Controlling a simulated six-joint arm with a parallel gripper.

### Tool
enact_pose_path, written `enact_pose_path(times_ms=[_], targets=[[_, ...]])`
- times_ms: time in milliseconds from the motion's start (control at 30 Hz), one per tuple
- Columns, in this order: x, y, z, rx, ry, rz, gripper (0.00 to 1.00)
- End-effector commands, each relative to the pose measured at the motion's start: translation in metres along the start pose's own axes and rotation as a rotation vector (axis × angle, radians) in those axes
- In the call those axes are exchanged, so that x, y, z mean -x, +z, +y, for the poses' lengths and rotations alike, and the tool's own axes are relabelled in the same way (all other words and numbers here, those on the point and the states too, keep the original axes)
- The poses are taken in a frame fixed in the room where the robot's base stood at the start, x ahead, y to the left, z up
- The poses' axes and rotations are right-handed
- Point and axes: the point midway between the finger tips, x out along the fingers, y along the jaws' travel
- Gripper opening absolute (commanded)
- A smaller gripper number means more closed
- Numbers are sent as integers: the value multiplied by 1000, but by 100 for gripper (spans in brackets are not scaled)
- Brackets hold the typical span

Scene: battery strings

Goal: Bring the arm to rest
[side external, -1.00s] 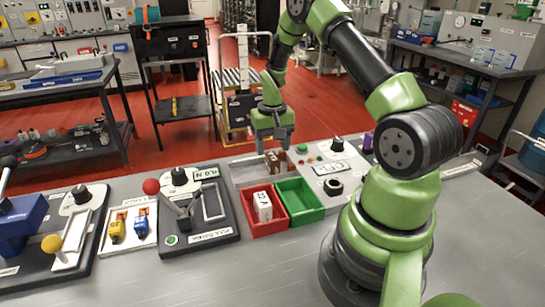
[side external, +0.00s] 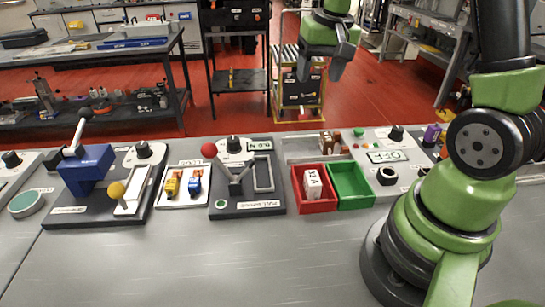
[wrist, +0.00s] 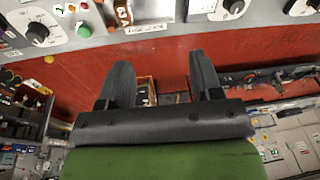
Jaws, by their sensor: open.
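My gripper (side external: 336,64) is open and empty, raised beyond the far edge of the bench in the side view. Its two dark fingers stand apart in the wrist view (wrist: 160,85), with red floor behind them. A white block with dark lettering (side external: 312,184) stands in the red bin (side external: 318,208). The green bin (side external: 352,187) beside it looks empty. Brown and white blocks (side external: 329,141) sit in a grey tray (side external: 298,150) behind the bins.
A panel with knobs and a display (side external: 390,157) lies right of the bins. The front bench top (side external: 200,265) is clear.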

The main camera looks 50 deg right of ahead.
Motion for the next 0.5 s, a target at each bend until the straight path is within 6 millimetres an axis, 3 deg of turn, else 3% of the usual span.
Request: enact_pose_path(times_ms=[33,200,333,500], targets=[[22,13,-13,29,-29,39,59],[75,65,-38,111,-128,132,59],[103,109,-46,174,-216,196,59],[121,158,-44,241,-322,253,59]])
